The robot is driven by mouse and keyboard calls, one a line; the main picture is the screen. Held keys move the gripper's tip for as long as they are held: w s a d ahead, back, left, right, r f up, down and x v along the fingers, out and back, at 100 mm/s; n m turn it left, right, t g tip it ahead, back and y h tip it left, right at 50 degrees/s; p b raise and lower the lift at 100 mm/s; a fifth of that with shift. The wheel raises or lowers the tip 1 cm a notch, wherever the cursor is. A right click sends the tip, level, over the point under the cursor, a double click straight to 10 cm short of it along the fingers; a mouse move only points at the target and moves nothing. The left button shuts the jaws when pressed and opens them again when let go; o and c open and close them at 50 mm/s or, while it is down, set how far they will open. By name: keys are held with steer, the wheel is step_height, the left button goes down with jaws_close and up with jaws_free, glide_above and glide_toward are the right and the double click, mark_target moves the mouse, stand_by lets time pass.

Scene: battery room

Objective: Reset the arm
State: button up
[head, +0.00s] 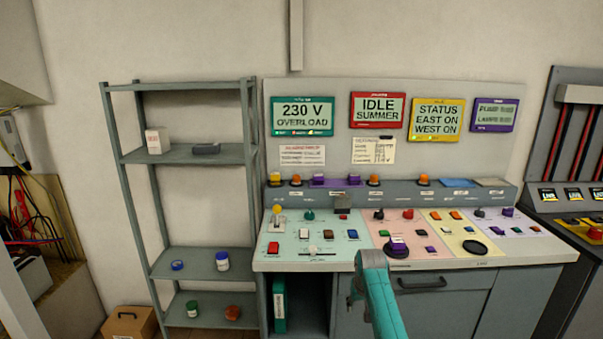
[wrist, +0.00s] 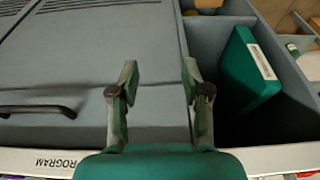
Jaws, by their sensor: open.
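My gripper (wrist: 160,80) shows in the wrist view with its two fingers apart and nothing between them. Beyond it are the grey cabinet front (wrist: 75,75) and the open compartment beside it. My teal arm (head: 380,295) rises in front of the control desk (head: 300,262) in the head view and bends at the desk's front edge. The fingers are not clear in the head view. A green binder (wrist: 246,70) stands in the open compartment, to the right of the fingers; it also shows in the head view (head: 279,303).
The desk top carries several buttons, knobs and levers close to my arm. A dark drawer handle (head: 422,284) juts from the cabinet front. A grey shelf rack (head: 190,154) stands left of the desk. Lit screens (head: 378,110) hang on the panel behind.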

steer(key=s+f+t, duration=0.1)
steer(key=s+f, duration=0.6)
steer(key=f, duration=0.2)
steer(key=s+f+t, duration=0.2)
steer(key=s+f, duration=0.4)
steer(key=f, duration=0.4)
steer(key=s+f+t, duration=0.1)
steer(key=s+f, duration=0.2)
steer(key=s, duration=0.8)
steer(key=s+f+t, duration=0.2)
steer(key=s+f, duration=0.1)
steer(key=s, duration=0.8)
steer(key=s+r+t, duration=0.1)
steer(key=s+r, duration=0.4)
steer(key=s, duration=0.6)
steer(key=s+r+t, duration=0.2)
steer(key=s+r, duration=0.3)
steer(key=s, duration=0.5)
steer(key=s+r+t, duration=0.1)
steer(key=s+r, duration=0.6)
steer(key=r, duration=0.4)
steer(key=s+r+t, duration=0.1)
steer(key=s+r, duration=0.6)
steer(key=r, duration=0.4)
steer(key=shift+d+t, duration=0.2)
steer(key=shift+t, duration=0.1)
